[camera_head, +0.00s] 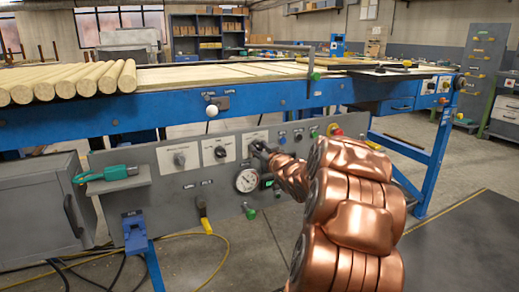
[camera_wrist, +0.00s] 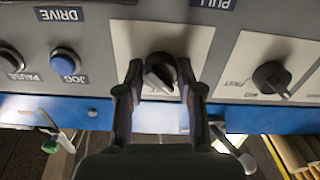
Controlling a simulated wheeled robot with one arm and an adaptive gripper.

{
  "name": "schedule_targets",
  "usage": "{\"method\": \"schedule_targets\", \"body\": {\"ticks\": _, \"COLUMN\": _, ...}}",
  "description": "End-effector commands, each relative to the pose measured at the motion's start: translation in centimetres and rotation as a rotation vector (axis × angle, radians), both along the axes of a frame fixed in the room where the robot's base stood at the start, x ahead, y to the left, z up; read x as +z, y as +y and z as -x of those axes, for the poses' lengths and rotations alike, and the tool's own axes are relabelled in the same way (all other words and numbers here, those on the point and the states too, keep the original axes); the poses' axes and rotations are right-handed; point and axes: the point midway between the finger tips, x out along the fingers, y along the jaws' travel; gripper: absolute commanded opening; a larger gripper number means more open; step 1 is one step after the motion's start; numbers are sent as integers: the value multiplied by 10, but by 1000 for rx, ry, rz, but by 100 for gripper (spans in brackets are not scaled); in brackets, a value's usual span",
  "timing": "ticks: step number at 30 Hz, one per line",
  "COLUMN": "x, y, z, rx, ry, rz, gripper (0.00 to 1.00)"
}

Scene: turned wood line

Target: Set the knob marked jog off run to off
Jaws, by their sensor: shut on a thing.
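A black rotary knob (camera_wrist: 160,70) on a pale plate (camera_wrist: 202,40) sits between the two fingers of my gripper in the wrist view. The fingers are closed against its sides. Its grip bar looks slanted, and its position marks are hidden or unreadable, so I cannot read jog, off or run on it. In the head view my gripper (camera_head: 262,150) reaches the rightmost of three plated knobs on the grey panel, largely covering that knob. The middle knob (camera_head: 220,152) and the left knob (camera_head: 179,159) stand free.
A blue jog button (camera_wrist: 65,62) and a pause button (camera_wrist: 10,60) sit beside the plate. A pressure gauge (camera_head: 247,180) is just below my gripper. A small shelf (camera_head: 120,182) holds a green tool. Wooden rods (camera_head: 75,80) lie on the bench above.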

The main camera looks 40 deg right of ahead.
Motion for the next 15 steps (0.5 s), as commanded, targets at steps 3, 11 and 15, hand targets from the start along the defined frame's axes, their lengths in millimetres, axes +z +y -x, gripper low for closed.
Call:
{"method": "schedule_targets", "body": {"ticks": 3, "x": 1, "y": 0, "z": 0, "rx": 0, "ry": -3, "rz": -9, "gripper": 2}}
{"method": "schedule_targets", "body": {"ticks": 11, "x": 5, "y": 0, "z": 0, "rx": -1, "ry": -30, "rz": -90, "gripper": 2}}
{"method": "schedule_targets", "body": {"ticks": 15, "x": 7, "y": 0, "z": 0, "rx": -1, "ry": -55, "rz": -170, "gripper": 2}}
